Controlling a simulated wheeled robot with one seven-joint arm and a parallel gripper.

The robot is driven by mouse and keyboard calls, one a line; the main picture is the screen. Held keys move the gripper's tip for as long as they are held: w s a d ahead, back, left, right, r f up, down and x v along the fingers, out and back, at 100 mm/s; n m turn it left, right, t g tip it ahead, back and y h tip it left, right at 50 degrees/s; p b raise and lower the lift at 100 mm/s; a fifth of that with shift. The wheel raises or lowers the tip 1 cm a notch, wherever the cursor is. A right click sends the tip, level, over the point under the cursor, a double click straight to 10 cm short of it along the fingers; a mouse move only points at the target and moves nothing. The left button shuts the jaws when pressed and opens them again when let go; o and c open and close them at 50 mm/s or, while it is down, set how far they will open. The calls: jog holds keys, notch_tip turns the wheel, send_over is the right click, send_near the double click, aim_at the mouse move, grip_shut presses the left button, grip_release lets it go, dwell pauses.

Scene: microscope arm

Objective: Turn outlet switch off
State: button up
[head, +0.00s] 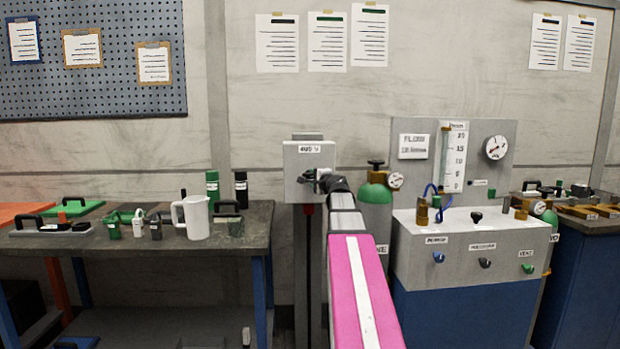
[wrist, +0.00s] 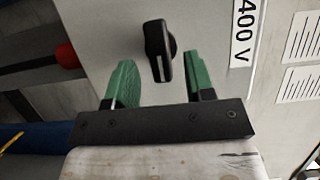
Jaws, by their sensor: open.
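The outlet switch is a black rotary knob (wrist: 159,51) on the face of a light grey box (head: 306,156) labelled 400 V. In the wrist view the knob lies between and just beyond the two green fingers of my gripper (wrist: 160,84). The gripper is open and neither finger visibly touches the knob. In the head view my arm reaches up to the box, and its end (head: 318,179) covers most of the knob there.
A workbench (head: 130,260) with a white jug (head: 193,217) and several small items stands left. A green gas cylinder (head: 375,194) stands close to the right of the box, beside a panel unit with knobs (head: 473,245). A red part (wrist: 67,55) lies left in the wrist view.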

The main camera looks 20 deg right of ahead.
aim_at(312, 176)
jog(key=w, duration=0.4)
jog(key=shift+a, duration=0.2)
grip_shut()
